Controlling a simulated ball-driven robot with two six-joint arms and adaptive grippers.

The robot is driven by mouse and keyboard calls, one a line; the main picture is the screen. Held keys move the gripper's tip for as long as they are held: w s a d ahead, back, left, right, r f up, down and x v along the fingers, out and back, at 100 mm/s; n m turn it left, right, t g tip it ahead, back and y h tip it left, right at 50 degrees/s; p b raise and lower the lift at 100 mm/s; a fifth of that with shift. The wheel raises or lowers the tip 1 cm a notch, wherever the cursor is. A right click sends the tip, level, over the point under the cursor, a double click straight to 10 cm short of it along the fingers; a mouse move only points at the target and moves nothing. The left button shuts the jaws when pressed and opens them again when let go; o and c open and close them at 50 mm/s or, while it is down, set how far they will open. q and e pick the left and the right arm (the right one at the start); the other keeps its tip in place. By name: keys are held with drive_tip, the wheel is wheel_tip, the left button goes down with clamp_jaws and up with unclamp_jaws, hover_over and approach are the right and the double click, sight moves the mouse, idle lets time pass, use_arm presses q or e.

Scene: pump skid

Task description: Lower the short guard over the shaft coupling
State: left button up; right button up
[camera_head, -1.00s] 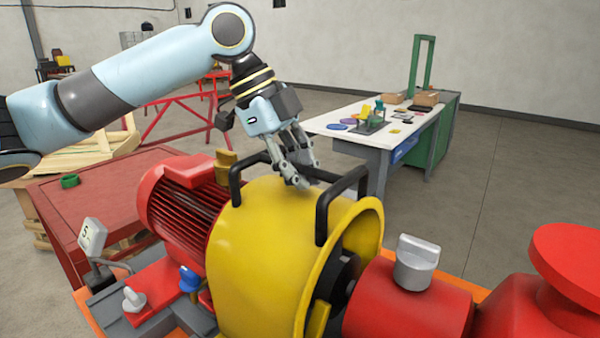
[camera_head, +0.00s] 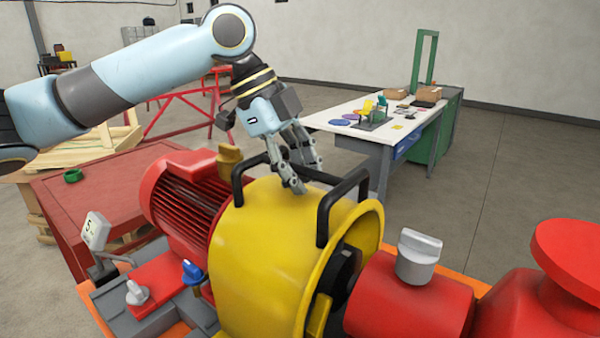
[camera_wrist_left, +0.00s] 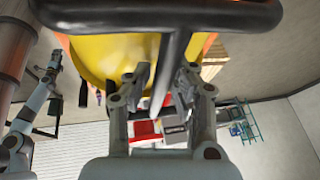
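The short guard (camera_head: 265,255) is a yellow half-drum with black handles on top. It stands between the red motor (camera_head: 185,205) and the red pump part (camera_head: 410,305). It hides most of the shaft coupling; dark shaft parts (camera_head: 347,270) show past its right rim. I cannot tell whether it rests on its base. My left gripper (camera_head: 308,178) is at the black handle bar, between the upright loops. In the left wrist view its fingers (camera_wrist_left: 162,80) lie close on both sides of the bar (camera_wrist_left: 168,65).
A blue knob (camera_head: 192,272) and a grey knob (camera_head: 135,292) stand in front of the motor. A small sign (camera_head: 97,230) stands at the left. A grey knob (camera_head: 418,255) tops the pump side. A red table (camera_head: 110,195) and a white workbench (camera_head: 340,125) stand behind.

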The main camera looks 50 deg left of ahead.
use_arm(q)
drive_tip(key=shift+o, duration=0.7)
drive_tip(key=shift+f, duration=0.1)
wheel_tip(320, 180, up, 10)
drive_tip(key=shift+r, duration=0.1)
